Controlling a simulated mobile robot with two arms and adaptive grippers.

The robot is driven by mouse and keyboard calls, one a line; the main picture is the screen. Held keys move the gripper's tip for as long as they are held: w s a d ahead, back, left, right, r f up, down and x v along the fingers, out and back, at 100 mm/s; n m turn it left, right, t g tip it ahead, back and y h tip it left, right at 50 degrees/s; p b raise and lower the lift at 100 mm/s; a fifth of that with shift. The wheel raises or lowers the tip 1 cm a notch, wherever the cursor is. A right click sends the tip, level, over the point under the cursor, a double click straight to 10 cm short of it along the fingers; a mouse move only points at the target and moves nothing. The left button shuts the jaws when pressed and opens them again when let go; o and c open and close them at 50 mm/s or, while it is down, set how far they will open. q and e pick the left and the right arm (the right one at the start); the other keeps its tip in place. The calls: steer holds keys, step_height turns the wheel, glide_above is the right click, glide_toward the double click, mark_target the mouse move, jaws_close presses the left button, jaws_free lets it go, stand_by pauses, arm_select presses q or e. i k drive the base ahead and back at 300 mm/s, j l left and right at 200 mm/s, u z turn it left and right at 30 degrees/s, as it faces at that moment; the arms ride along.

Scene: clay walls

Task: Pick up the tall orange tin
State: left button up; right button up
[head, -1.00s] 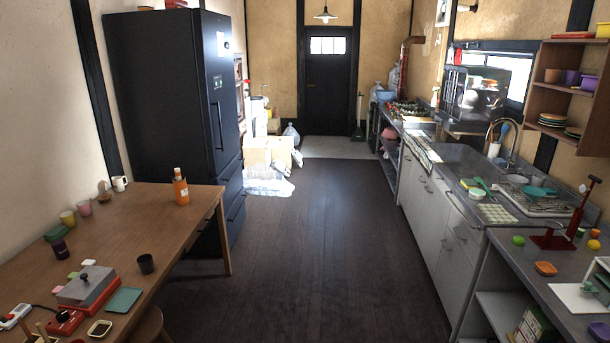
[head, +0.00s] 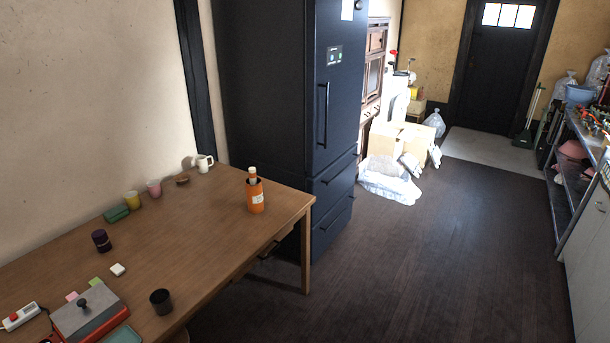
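The tall orange tin (head: 255,197) stands upright on the wooden table (head: 205,225), near the table's far right corner. It has a pale label on its side, and a pale, narrower piece with an orange-brown top sticks up from it. Nothing stands in front of it. Neither of my grippers is in the head view.
The floor (head: 430,265) to the right is clear.

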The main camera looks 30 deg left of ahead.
mark_target(254, 197)
steer(key=i+l+u, duration=0.1)
steer(key=i+u, duration=0.35)
steer(key=i+l+u, duration=0.3)
steer(key=i+u, duration=0.15)
steer(key=i+l+u, duration=0.9)
steer(key=l, duration=0.15)
steer(key=k+j, duration=0.05)
steer(key=k, duration=0.05)
